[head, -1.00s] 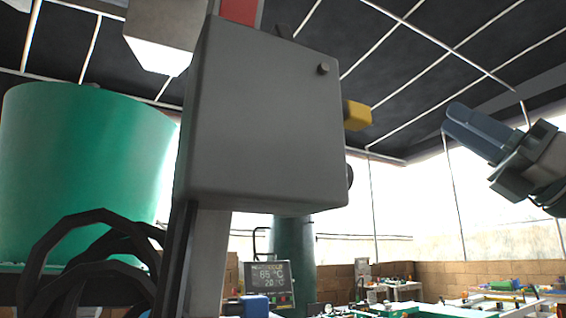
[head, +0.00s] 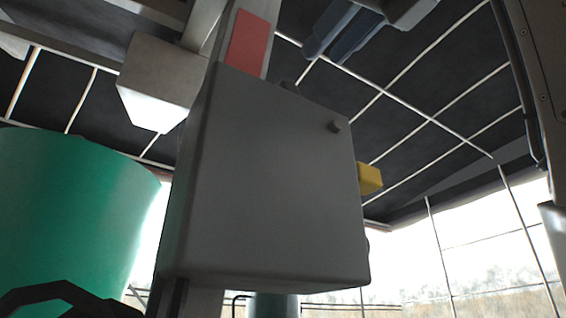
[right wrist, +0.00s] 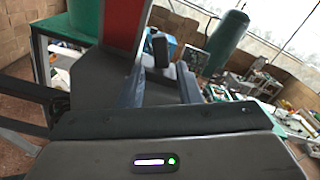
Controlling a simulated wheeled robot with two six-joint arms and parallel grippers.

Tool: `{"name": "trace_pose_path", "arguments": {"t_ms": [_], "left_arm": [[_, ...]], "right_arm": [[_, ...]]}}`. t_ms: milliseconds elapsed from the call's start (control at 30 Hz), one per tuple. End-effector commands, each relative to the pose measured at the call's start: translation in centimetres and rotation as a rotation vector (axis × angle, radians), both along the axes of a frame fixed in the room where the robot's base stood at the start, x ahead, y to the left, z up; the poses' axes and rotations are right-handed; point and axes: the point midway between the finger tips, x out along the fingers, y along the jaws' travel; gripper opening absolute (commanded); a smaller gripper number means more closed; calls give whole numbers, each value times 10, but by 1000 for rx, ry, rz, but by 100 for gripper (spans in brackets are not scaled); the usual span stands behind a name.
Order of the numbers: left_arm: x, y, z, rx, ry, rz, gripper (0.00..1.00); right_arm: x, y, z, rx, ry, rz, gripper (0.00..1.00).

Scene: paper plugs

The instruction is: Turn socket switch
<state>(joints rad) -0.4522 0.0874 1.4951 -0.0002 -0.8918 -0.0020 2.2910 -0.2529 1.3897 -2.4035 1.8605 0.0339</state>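A grey box (head: 265,185) hangs on a post in the middle of the head view. A small dark switch (head: 289,87) stands on its top edge. In the right wrist view the switch (right wrist: 160,48) is a black handle above the grey box top (right wrist: 95,85). My right gripper (head: 323,53) is above and to the right of the box in the head view. Its two blue-grey fingers are apart and empty. In the right wrist view the switch shows between the fingers; contact cannot be made out.
A yellow block (head: 369,179) sticks out from the box's right side. A large green tank (head: 70,215) stands at the left. A pale box (head: 155,85) hangs upper left.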

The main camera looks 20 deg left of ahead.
Motion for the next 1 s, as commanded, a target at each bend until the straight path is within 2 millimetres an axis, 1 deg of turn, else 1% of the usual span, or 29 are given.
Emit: {"name": "trace_pose_path", "arguments": {"t_ms": [167, 300, 500, 700, 1000], "left_arm": [[-11, 3, -16, 0, 9, 3, 52], [-25, 5, -33, 0, 15, 5, 52], [-41, 8, -52, 0, 18, 7, 52], [-51, 9, -61, 0, 20, 9, 52], [-52, 9, -62, 0, 19, 8, 52]], "right_arm": [[19, 24, 1, -2, 5, 5, 31], [35, 46, 2, -2, 4, 6, 31], [54, 68, 1, 0, 4, 5, 31], [62, 78, 0, 1, 2, 4, 31], [63, 80, 0, 1, 2, 4, 31]]}}
